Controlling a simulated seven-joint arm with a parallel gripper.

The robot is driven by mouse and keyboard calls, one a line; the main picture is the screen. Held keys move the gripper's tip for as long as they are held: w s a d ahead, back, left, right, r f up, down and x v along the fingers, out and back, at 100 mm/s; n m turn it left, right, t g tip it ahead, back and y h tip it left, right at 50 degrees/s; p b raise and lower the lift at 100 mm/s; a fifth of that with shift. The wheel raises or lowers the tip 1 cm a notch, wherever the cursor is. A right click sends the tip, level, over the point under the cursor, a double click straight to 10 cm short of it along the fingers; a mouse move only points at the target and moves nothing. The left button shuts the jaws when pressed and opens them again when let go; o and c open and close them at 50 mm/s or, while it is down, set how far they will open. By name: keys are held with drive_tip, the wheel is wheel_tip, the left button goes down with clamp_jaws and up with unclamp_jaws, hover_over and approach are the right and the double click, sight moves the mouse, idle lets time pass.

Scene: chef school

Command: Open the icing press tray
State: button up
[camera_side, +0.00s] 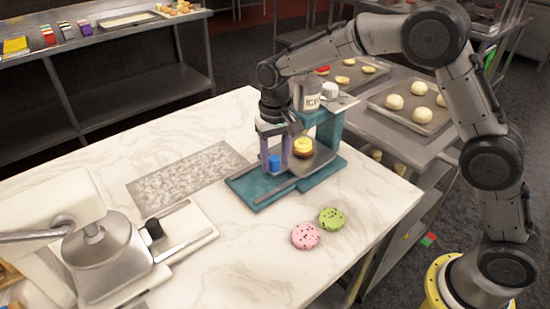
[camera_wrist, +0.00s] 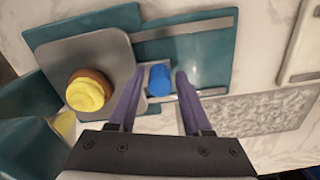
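The icing press (camera_side: 327,128) is a teal stand on the marble counter, with a white icing container (camera_side: 306,97) at its top. Its grey tray (camera_side: 322,160) carries a brown pastry with yellow icing (camera_side: 303,147); both also show in the wrist view, the tray (camera_wrist: 117,48) and the pastry (camera_wrist: 88,92). A blue knob (camera_wrist: 160,82) sits at the tray's edge. My gripper (camera_wrist: 160,74) has purple fingers, one on each side of the knob, with gaps visible. It is open and holds nothing. In the side view my gripper (camera_side: 275,166) points down at the knob.
The teal base (camera_side: 252,184) has bare room on its left side. A speckled grey slab (camera_side: 187,178) lies left of it. Pink (camera_side: 305,236) and green (camera_side: 332,218) round treats lie in front. Another metal machine (camera_side: 100,262) stands at lower left.

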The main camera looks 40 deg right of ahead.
clamp_jaws()
idle(1.1)
